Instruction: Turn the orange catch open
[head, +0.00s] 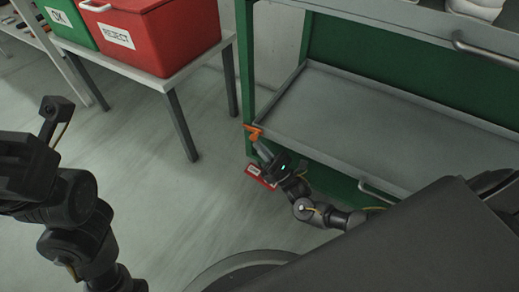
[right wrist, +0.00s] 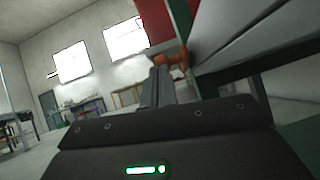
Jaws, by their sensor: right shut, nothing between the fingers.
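The orange catch (head: 253,131) sits at the left front corner of the grey drawer tray, by the green post of the rack. It also shows in the right wrist view (right wrist: 172,60), just beyond the fingertips. My right gripper (head: 262,148) is shut and empty, its fingertips right at the catch from the front and below. In the right wrist view the closed fingers (right wrist: 158,84) point at the catch's left part; whether they touch it I cannot tell. My left arm stands at the left edge of the head view, but its fingers do not show.
The grey drawer tray (head: 385,112) is empty, in a green rack (head: 350,45) with handles. A red label plate (head: 262,176) is partly behind my right gripper. A table (head: 160,78) at the upper left holds a red REJECT bin (head: 165,35) and a green OK bin (head: 70,20). Floor between is clear.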

